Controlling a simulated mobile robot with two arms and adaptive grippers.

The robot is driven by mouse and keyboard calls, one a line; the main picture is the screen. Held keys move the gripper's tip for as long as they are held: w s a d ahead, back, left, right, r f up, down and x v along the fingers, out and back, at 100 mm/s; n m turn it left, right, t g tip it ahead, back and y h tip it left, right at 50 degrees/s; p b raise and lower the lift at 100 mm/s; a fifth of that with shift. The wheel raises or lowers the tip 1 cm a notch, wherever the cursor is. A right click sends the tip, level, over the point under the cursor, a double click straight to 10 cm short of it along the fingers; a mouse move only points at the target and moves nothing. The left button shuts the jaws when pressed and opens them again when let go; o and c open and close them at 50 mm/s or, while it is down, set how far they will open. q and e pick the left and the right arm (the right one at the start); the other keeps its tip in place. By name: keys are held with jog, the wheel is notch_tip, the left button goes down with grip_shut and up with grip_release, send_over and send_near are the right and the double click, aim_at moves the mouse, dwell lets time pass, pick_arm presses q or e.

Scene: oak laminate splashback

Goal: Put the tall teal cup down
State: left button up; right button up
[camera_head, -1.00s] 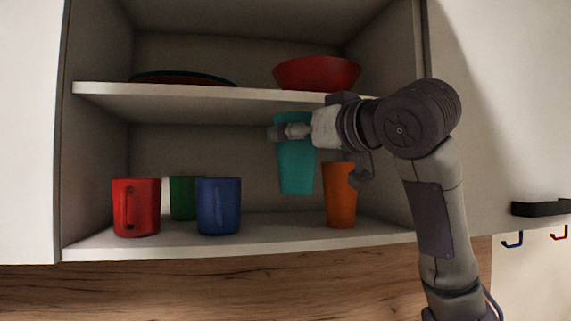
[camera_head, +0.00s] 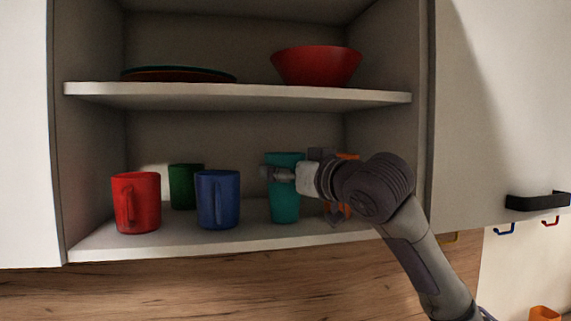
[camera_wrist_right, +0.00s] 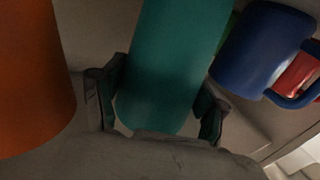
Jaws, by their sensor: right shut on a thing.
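The tall teal cup (camera_head: 285,203) is upright at the lower shelf, between the blue mug and the orange cup. Its base is at the shelf surface; I cannot tell for sure whether it touches. My right gripper (camera_head: 283,174) comes from the right and is shut on the cup's upper part. In the right wrist view the teal cup (camera_wrist_right: 170,65) stands between the two fingers of the right gripper (camera_wrist_right: 160,108). My left gripper is not in view.
The blue mug (camera_head: 218,200) is left of the teal cup, with a green mug (camera_head: 184,187) and a red mug (camera_head: 137,203) further left. The orange cup (camera_wrist_right: 32,80) is close beside the gripper, mostly hidden in the head view. The upper shelf (camera_head: 240,97) holds a red bowl (camera_head: 316,66) and plates (camera_head: 178,75).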

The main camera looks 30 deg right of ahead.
jog(key=shift+f, duration=0.2)
jog(key=o, duration=0.8)
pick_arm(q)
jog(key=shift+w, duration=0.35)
pick_arm(e)
jog(key=shift+o, duration=0.2)
jog(key=shift+r, duration=0.3)
jog(key=s+b, duration=0.3)
jog(key=s, duration=0.1)
jog(key=shift+d+f, duration=0.25)
jog(key=shift+f, duration=0.1)
pick_arm(q)
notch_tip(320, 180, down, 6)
jog(key=b, duration=0.3)
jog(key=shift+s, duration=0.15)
pick_arm(e)
jog(key=s+d, duration=0.1)
jog(key=s, duration=0.7)
jog(key=shift+r, duration=0.25)
